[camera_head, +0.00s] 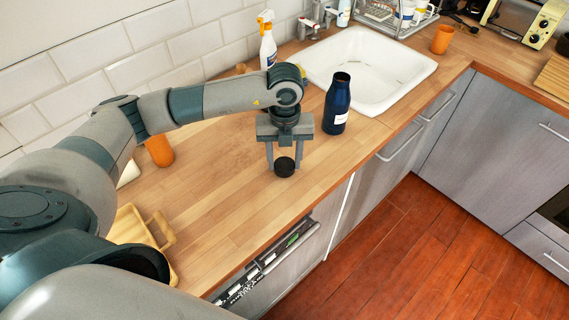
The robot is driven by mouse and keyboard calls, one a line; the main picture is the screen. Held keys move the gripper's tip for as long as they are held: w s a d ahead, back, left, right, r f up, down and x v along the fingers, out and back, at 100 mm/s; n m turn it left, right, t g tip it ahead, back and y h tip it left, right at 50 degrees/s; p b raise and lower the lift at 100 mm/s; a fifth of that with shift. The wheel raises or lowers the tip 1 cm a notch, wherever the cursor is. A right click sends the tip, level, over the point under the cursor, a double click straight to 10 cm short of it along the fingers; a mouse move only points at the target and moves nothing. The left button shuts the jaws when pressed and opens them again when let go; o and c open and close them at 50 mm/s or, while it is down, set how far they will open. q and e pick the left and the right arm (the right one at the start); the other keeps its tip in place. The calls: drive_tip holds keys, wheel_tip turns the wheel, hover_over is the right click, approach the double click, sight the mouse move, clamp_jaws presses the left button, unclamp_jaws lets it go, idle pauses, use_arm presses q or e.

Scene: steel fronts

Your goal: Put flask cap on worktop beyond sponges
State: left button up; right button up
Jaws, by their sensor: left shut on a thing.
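My left gripper (284,161) points down over the wooden worktop (215,180) and is shut on a small black round cap (285,167). The cap is at or just above the worktop surface; I cannot tell if it touches. A dark blue flask (336,104) with a white label stands upright to the right of the gripper, its top uncapped. No sponges can be made out clearly. My right gripper is not in view.
An orange cup (159,150) and a wooden rack-like item (143,232) are on the left. A spray bottle (267,45) stands by the wall. The white sink (368,68) is behind the flask. The worktop's front edge is close to the cap.

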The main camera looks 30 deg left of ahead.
sight(285, 165)
use_arm(q)
drive_tip(key=shift+f, duration=0.4)
drive_tip(key=shift+f, duration=0.2)
drive_tip(key=o, duration=1.3)
drive_tip(key=shift+r, duration=0.15)
drive_tip(key=shift+r+p, duration=0.35)
drive_tip(key=shift+r, duration=0.2)
wheel_tip(285, 165, up, 11)
drive_tip(key=p, duration=0.6)
